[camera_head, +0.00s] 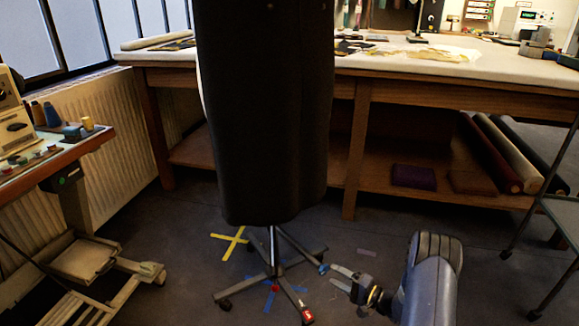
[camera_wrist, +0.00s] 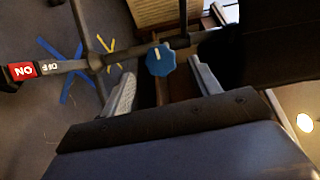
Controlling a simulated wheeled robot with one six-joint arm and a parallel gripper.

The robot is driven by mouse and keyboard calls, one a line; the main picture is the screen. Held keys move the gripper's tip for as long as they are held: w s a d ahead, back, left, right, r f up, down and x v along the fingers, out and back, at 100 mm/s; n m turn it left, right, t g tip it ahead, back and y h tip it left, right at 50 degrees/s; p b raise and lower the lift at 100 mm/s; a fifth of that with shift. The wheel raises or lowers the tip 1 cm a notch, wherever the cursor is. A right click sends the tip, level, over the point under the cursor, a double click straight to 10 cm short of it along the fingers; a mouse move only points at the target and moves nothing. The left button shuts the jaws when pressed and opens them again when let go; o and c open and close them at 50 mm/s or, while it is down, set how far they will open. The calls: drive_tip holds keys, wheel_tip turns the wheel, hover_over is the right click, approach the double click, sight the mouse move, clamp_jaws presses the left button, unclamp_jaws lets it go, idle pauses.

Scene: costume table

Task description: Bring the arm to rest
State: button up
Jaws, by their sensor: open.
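My gripper (camera_head: 333,275) is low over the floor at the lower right of the head view, pointing left toward the wheeled stand. In the wrist view my gripper (camera_wrist: 161,68) has its two fingers spread apart with nothing held. A blue knob (camera_wrist: 160,60) with a pale pointer line shows in the gap between the fingertips; I see no finger pressing on it. The dark dress form (camera_head: 265,110) stands upright above.
A red ON/OFF switch (camera_wrist: 22,70) is on another stand leg. The big worktable (camera_head: 450,95) with its lower shelf is behind. A side cart (camera_head: 60,160) stands at left, a dark metal frame (camera_head: 560,210) at right.

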sight(326, 270)
drive_tip(key=b+x, duration=0.1)
drive_tip(key=x, duration=0.6)
drive_tip(key=shift+a+b, duration=0.1)
drive_tip(key=shift+b, duration=0.3)
drive_tip(key=shift+r, duration=0.1)
